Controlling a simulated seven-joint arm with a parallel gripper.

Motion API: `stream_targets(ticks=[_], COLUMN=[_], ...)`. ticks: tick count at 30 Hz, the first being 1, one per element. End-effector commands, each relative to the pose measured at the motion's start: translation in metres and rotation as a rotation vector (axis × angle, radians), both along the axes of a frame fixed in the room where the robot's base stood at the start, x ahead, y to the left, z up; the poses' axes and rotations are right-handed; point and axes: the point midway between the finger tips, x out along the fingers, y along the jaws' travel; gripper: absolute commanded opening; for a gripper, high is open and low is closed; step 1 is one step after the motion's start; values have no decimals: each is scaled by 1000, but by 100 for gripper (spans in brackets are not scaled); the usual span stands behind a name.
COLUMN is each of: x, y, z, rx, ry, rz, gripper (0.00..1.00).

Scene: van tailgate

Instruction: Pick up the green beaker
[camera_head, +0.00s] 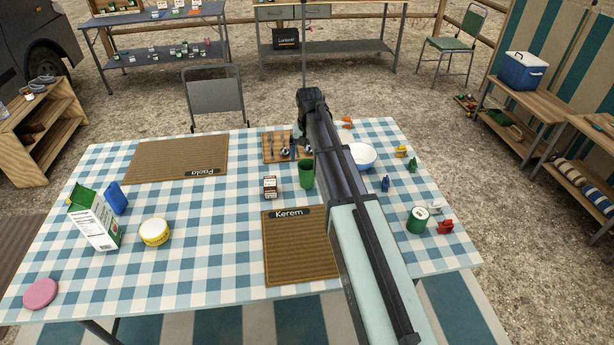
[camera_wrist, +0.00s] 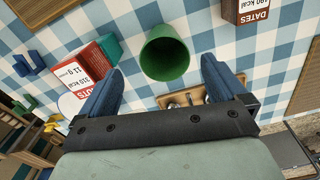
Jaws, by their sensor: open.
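The green beaker (camera_head: 307,176) stands upright on the checked tablecloth, just left of my arm in the head view. In the wrist view the beaker (camera_wrist: 165,55) shows its open mouth, centred beyond my gripper (camera_wrist: 162,82). My gripper's two blue fingers are spread wide with nothing between them. The beaker lies ahead of the gap, apart from the fingers as far as I can see. In the head view my arm hides most of the gripper.
A dates box (camera_head: 270,187) stands left of the beaker. A nuts box (camera_wrist: 90,68) stands on its other side. A wooden board with small items (camera_head: 270,157) lies behind it. A white bowl (camera_head: 362,156) is right of my arm. The Kerem mat (camera_head: 290,250) lies in front.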

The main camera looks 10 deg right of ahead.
Motion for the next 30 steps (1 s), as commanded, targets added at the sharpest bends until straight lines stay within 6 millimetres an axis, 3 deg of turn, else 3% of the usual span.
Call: stream_targets(ticks=[8, 18, 26, 30], x=[1, 2, 3, 3], y=[2, 5, 5, 5], z=[-13, -51, -53, -53], rx=[0, 0, 0, 0], ry=[2, 1, 0, 0], rz=[0, 0, 0, 0], gripper=[98, 98, 98, 85])
